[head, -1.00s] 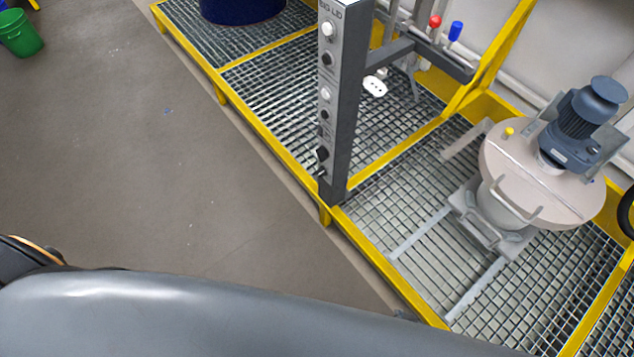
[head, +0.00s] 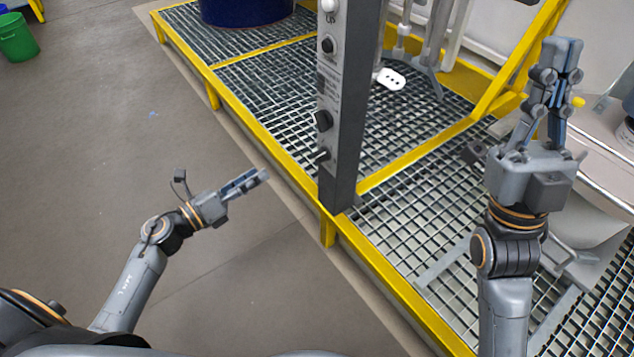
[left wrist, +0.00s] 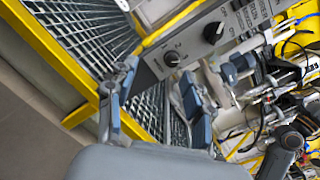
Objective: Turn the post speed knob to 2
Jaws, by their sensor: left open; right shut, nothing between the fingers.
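The grey post (head: 342,130) stands upright on the near edge of the platform. Its face carries several dials, among them a black knob (head: 322,121) and a lower black knob (head: 322,157). In the left wrist view, a black knob (left wrist: 213,32) and another black knob (left wrist: 171,58) show on the post face; their labels and settings are too small to read surely. My left gripper (head: 262,175) is open and empty, left of the post and apart from it; it also shows in the left wrist view (left wrist: 160,85). My right gripper (head: 563,48) is shut and empty, pointing up, right of the post.
A yellow-edged grating platform (head: 400,288) runs around the post. A pale mixer vessel (head: 600,160) stands behind my right arm, partly hidden. A blue drum (head: 245,10) is at the back. The floor (head: 120,130) left of the platform is clear, with a green bucket (head: 17,38) far off.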

